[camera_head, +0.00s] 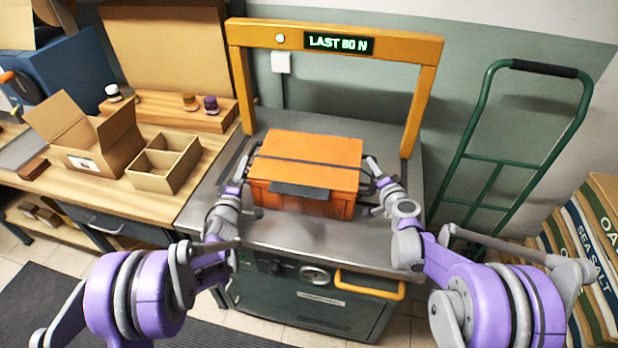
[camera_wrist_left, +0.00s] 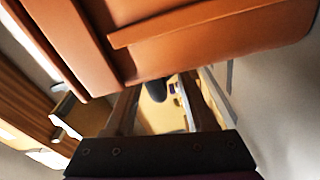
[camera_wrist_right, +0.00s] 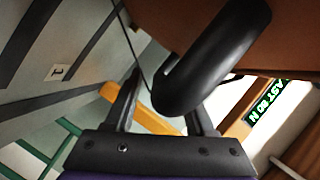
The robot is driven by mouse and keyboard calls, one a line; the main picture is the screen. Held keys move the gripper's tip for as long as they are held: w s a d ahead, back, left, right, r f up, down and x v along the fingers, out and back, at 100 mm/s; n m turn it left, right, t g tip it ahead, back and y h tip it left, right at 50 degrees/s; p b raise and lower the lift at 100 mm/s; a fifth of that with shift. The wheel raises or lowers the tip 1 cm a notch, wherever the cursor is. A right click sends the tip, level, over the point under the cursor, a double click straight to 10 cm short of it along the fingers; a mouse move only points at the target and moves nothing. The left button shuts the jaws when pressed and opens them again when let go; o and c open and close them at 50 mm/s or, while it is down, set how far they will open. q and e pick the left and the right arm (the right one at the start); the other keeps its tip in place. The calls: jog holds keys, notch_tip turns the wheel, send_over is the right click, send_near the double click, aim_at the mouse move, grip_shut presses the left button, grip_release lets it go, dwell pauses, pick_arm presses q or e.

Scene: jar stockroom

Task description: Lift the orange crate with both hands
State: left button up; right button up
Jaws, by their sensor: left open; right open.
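The orange crate (camera_head: 306,155) sits on the grey steel-topped bench (camera_head: 300,236), under a yellow frame. It has a dark strap across its lid and a dark plate on its front. My left gripper (camera_head: 245,166) is at the crate's left side, open; in the left wrist view a dark rounded handle part (camera_wrist_left: 153,91) shows between its fingers. My right gripper (camera_head: 374,172) is at the crate's right side, open; in the right wrist view a black curved handle (camera_wrist_right: 212,62) reaches between its fingers. I cannot tell whether the fingers touch the handles.
The yellow frame (camera_head: 237,85) with a display reading "LAST 80 N" arches behind the crate. A wooden table with cardboard boxes (camera_head: 165,162) and small jars stands to the left. A green hand truck (camera_head: 480,165) and stacked sacks (camera_head: 590,250) are on the right.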

pick_arm(q)
jog(key=shift+w+d, duration=0.1)
jog(key=shift+w, duration=0.8)
pick_arm(e)
jog(key=shift+x, duration=0.9)
jog(key=shift+a, duration=0.1)
pick_arm(q)
grip_shut()
pick_arm(e)
grip_shut()
pick_arm(q)
jog(key=shift+s, duration=0.1)
